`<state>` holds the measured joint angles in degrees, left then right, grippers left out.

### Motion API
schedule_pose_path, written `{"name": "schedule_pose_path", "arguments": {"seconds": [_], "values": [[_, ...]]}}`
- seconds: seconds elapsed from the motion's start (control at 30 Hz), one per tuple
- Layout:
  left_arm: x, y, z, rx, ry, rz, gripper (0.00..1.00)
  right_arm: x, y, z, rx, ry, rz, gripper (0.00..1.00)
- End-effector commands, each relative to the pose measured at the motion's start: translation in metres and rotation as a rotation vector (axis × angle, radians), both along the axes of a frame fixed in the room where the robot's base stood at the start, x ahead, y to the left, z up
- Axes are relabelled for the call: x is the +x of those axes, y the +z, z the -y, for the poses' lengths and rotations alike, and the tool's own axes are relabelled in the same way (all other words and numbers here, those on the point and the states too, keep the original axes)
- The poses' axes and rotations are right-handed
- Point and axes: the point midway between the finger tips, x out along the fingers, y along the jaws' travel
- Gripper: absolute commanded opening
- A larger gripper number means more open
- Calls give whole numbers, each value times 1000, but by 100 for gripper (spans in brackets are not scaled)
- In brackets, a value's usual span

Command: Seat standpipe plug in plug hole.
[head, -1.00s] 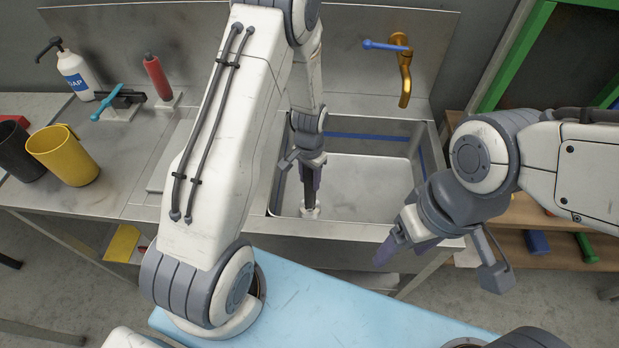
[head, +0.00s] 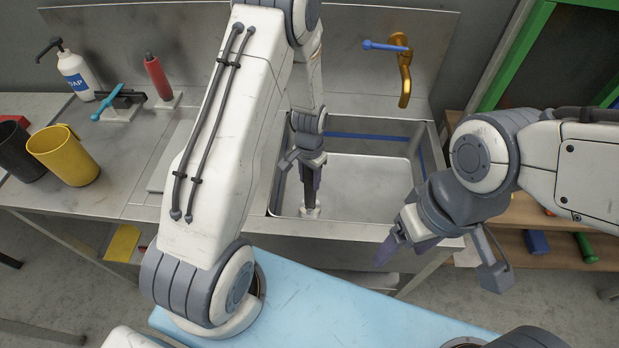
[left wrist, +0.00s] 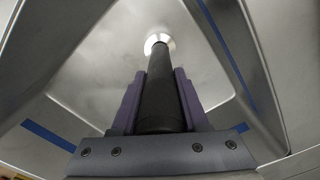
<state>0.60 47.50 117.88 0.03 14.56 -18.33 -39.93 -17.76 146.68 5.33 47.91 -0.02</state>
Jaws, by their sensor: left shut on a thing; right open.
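My left gripper (head: 311,176) reaches down into the sink basin (head: 368,180) and is shut on the standpipe plug. In the left wrist view the plug is a dark upright tube (left wrist: 160,88) between the purple fingers (left wrist: 160,105). Its far end meets a pale round ring (left wrist: 158,41) at the plug hole in the basin floor. I cannot tell whether it is fully seated. In the head view a light ring (head: 310,212) shows below the fingers. My right gripper (head: 398,254) is open and empty in front of the sink's right front edge.
A brass tap (head: 404,78) with a blue lever is on the back wall above the basin. Blue tape marks the basin walls.

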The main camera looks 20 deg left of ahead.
Motion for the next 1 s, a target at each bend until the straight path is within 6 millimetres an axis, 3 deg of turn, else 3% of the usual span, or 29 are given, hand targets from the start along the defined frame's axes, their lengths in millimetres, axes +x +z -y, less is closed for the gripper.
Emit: {"name": "schedule_pose_path", "arguments": {"seconds": [1.0], "values": [[0,-26,0,0,0,0,0,0,-18,0,0,0,0,74]]}}
